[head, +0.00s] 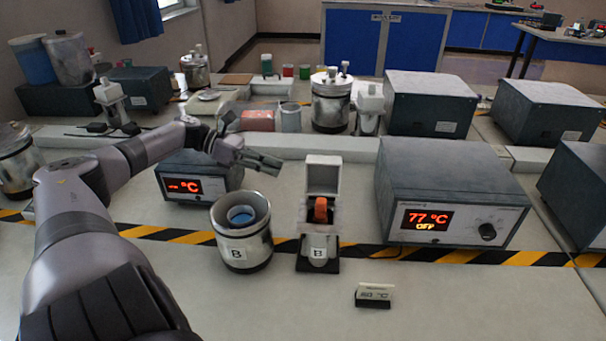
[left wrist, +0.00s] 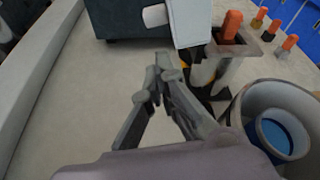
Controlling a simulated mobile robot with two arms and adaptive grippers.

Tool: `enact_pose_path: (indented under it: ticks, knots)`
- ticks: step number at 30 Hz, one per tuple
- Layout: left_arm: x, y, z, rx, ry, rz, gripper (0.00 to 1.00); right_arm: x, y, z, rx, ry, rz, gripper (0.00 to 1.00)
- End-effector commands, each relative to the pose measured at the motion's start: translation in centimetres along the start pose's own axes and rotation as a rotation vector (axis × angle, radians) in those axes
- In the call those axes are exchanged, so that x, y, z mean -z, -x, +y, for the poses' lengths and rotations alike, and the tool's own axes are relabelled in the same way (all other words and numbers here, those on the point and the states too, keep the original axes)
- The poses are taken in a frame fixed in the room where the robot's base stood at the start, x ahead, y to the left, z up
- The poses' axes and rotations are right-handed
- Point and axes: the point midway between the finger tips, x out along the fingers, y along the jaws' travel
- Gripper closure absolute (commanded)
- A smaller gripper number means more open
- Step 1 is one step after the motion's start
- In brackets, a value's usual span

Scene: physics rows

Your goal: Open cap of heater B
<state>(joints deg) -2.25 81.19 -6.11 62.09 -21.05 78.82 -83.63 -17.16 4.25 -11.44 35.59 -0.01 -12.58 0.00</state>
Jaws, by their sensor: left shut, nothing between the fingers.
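A white stand marked B (head: 318,253) has its box-like cap (head: 323,174) raised upright at the back, and an orange-topped piece (head: 321,210) shows below it. The cap (left wrist: 190,22) and orange top (left wrist: 231,26) also show in the left wrist view. A metal pot marked B (head: 230,248), open at the top with a blue-filled vessel (head: 241,215) inside, stands left of the stand. My left gripper (head: 278,164) is shut and empty, just left of the raised cap, apart from it as far as I can tell. Its fingers (left wrist: 162,66) converge in the left wrist view. My right gripper is not in view.
A control box (head: 450,190) reading 77 °C OFF stands right of the stand. Another control box (head: 182,187) stands behind the pot. A small sign (head: 375,294) stands in front. The front bench strip is otherwise clear; pots and boxes crowd the back.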

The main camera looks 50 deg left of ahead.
Motion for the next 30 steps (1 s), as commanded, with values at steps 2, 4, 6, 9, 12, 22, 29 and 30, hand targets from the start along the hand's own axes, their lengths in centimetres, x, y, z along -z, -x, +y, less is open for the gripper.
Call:
enact_pose_path:
  ticks: [2,4,6,9,12,22,29,30]
  knots:
    - [0.1,-0.7,0.0,0.003,-0.002,-0.002,1.00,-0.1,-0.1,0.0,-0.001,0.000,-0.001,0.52]
    - [-0.1,-1.5,0.0,0.003,-0.002,-0.004,1.00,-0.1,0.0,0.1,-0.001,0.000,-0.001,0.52]
    - [-0.1,-2.7,-0.1,0.005,-0.003,-0.004,1.00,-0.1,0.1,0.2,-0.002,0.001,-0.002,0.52]
    - [-0.3,-4.6,-0.1,0.004,-0.004,-0.006,1.00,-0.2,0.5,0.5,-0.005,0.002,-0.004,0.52]
    - [-0.3,-6.4,-0.1,0.004,-0.002,-0.005,1.00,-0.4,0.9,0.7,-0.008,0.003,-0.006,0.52]
    - [0.0,-9.8,-0.1,0.002,0.000,-0.001,1.00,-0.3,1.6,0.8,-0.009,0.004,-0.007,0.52]
    - [0.1,-10.0,0.0,0.001,0.000,0.000,1.00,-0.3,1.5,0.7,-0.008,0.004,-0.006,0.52]
    - [0.1,-9.9,0.0,0.001,0.000,0.000,1.00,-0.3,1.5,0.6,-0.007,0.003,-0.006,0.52]
